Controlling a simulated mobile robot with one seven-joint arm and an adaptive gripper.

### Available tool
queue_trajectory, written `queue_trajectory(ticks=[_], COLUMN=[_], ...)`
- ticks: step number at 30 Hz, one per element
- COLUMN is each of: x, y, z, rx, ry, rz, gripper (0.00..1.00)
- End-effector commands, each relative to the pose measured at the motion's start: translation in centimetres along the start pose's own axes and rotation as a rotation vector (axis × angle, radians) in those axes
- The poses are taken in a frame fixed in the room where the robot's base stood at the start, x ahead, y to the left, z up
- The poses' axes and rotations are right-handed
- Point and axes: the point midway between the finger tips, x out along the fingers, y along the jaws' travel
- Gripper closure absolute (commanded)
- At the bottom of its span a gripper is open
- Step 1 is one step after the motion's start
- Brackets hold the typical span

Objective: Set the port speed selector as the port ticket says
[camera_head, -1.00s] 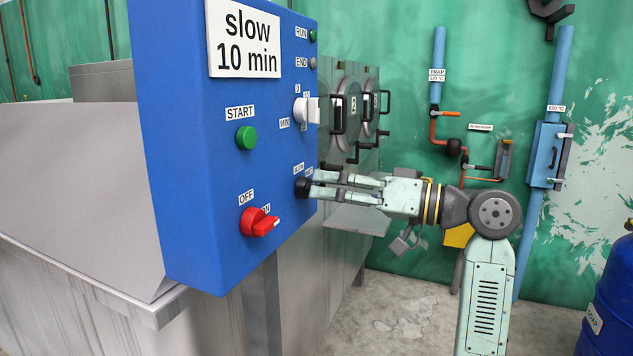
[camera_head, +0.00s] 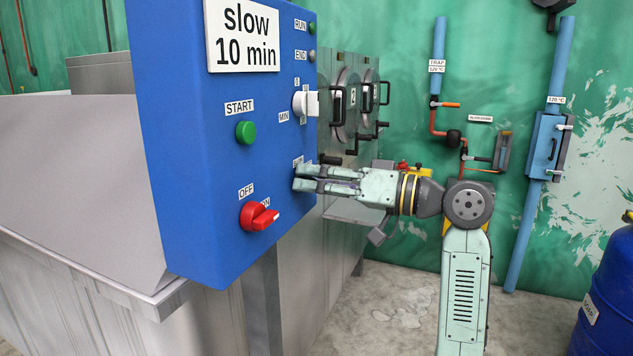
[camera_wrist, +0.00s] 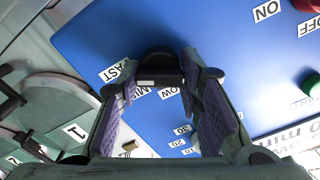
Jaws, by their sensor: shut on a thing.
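The port ticket (camera_head: 243,36), a white card at the top of the blue panel (camera_head: 190,150), reads "slow 10 min". The speed selector is a black knob (camera_wrist: 157,62) on that panel, with FAST (camera_wrist: 118,70), a partly covered middle label and a label ending in OW (camera_wrist: 171,92) around it. My gripper (camera_head: 297,178) reaches the panel from the right, and its fingers hide the knob in the head view. In the wrist view my gripper (camera_wrist: 158,80) has its pads on both sides of the knob, shut on it. Which label the knob points to I cannot tell.
A white knob (camera_head: 305,103) with a MIN label sits above my fingers. The red OFF/ON switch (camera_head: 258,217) and green START button (camera_head: 246,132) are to the left. Drum doors (camera_head: 348,105) with handles stand behind. A blue barrel (camera_head: 610,290) is at the right.

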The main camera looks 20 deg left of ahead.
Motion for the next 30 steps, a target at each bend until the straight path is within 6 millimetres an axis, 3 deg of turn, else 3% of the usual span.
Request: queue_trajectory(ticks=[9,20,30], x=[-0.01,0.02,0.01], y=[-0.02,0.04,0.01], z=[-0.01,0.14,0.27], rx=[0.000,-0.063,-0.318], ry=[0.000,0.000,0.001], rz=[0.000,-0.001,-0.002], gripper=[0.95,0.95,0.95])
